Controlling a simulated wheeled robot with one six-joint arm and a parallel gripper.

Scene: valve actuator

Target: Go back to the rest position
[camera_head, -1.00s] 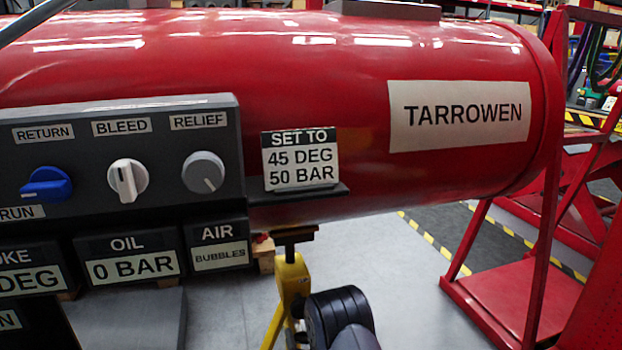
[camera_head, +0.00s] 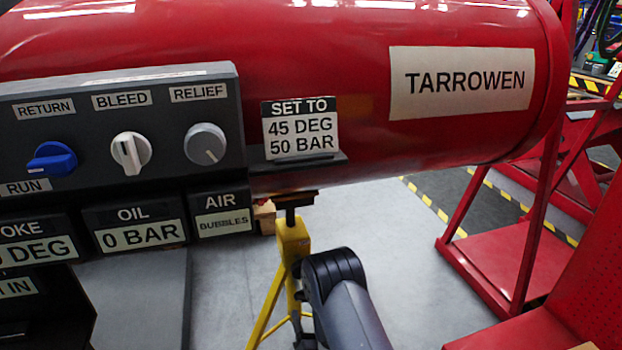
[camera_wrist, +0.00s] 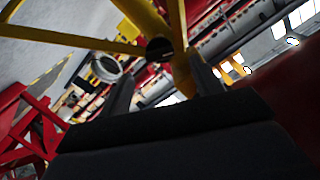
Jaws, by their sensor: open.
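My gripper (camera_wrist: 163,84) shows in the wrist view with its two dark fingers apart and nothing held between them. The yellow stand (camera_wrist: 177,25) is beyond the fingers there. In the head view a dark link of my arm (camera_head: 345,305) rises in front of the stand's yellow legs (camera_head: 290,240); the gripper itself is out of that view. The panel (camera_head: 75,195) carries a blue RETURN/RUN knob (camera_head: 52,159), a white BLEED knob (camera_head: 131,152) and a grey RELIEF knob (camera_head: 205,144). My gripper touches none of these knobs in view.
The red TARROWEN cylinder (camera_head: 300,50) spans the top. Plates read SET TO 45 DEG 50 BAR (camera_head: 300,130), OIL 0 BAR (camera_head: 135,228) and AIR BUBBLES (camera_head: 221,213). A red frame (camera_head: 500,270) stands at right. Grey floor (camera_head: 400,240) is open between stand and frame.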

